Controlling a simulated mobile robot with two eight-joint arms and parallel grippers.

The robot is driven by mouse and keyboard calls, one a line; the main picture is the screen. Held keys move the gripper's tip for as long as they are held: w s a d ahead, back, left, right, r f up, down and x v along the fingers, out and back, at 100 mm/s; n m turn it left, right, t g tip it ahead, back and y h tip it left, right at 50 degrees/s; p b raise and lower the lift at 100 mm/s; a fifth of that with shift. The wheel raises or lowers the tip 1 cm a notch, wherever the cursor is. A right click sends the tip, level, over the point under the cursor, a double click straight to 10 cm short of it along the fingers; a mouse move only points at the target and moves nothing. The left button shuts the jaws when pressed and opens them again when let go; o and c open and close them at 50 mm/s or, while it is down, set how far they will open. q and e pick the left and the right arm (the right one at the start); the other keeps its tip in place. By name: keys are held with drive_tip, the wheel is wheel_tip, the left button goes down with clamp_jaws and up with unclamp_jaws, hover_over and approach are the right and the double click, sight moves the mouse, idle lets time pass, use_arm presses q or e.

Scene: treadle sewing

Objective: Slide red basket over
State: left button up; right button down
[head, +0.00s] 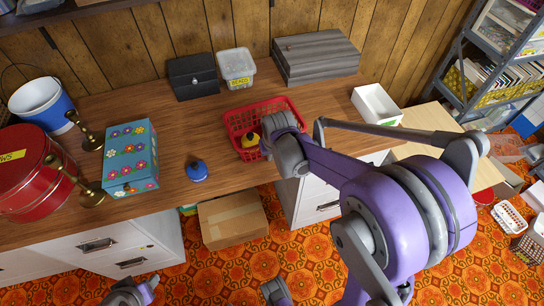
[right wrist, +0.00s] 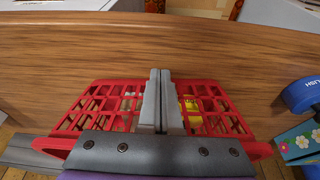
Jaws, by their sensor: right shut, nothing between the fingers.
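The red basket (head: 240,118), an open lattice tray, sits upright on the wooden table. It also shows in the right wrist view (right wrist: 90,108), on both sides of my fingers. A yellow item (head: 249,139) lies inside it. My right gripper (right wrist: 160,76) is shut and empty, its fingers over the basket and the tips at the wall nearest the table's front edge. I cannot tell whether they touch that wall. In the head view my right wrist covers the basket's right part and the fingertips are hidden. My left gripper's fingers do not show.
A blue round item (head: 194,171) and a flowered box (head: 131,158) stand left of the basket. A black box (head: 192,77), a clear tub (head: 236,67) and a grey case (head: 316,55) stand behind. A white tray (head: 376,104) is to the right. Bare wood lies between.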

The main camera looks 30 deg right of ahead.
sight(259, 117)
drive_tip(key=w+d, duration=0.1)
drive_tip(key=w, duration=0.4)
drive_tip(key=w+d, duration=0.2)
drive_tip(key=w, duration=0.3)
drive_tip(key=w+d, duration=0.1)
drive_tip(key=w, duration=0.4)
drive_tip(key=shift+w+d, duration=0.15)
drive_tip(key=shift+w, duration=0.25)
